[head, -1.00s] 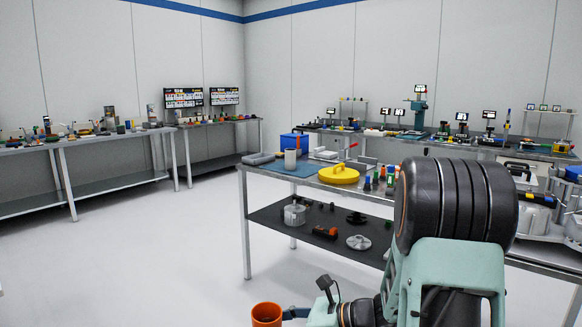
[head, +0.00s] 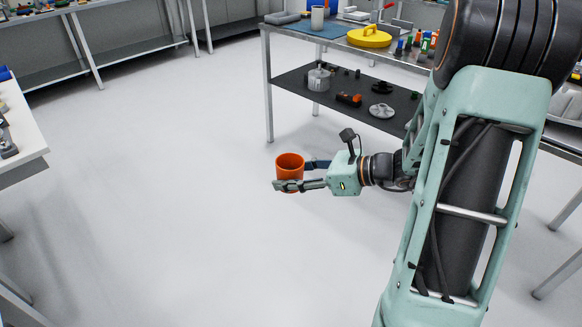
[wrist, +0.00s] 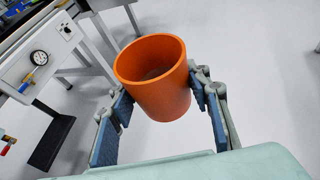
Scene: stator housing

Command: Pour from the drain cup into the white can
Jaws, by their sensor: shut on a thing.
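The orange drain cup (head: 289,172) is upright, its open mouth facing up, held over the bare floor in front of the workbench. My gripper (head: 292,180) is shut on its sides, one finger on the near side and one behind. In the wrist view the cup (wrist: 160,92) sits between the two blue-padded fingers. Its inside looks dark and brownish at the bottom; I cannot tell how much it holds. A pale, whitish can (head: 317,18) stands at the left end of the workbench top, beyond and above the cup, well apart from it.
The workbench (head: 266,75) has a lower shelf (head: 300,84) with metal parts. A yellow round lid (head: 369,37) and small coloured items are on its top. A white bench corner (head: 25,125) juts in at left. The floor around the cup is clear.

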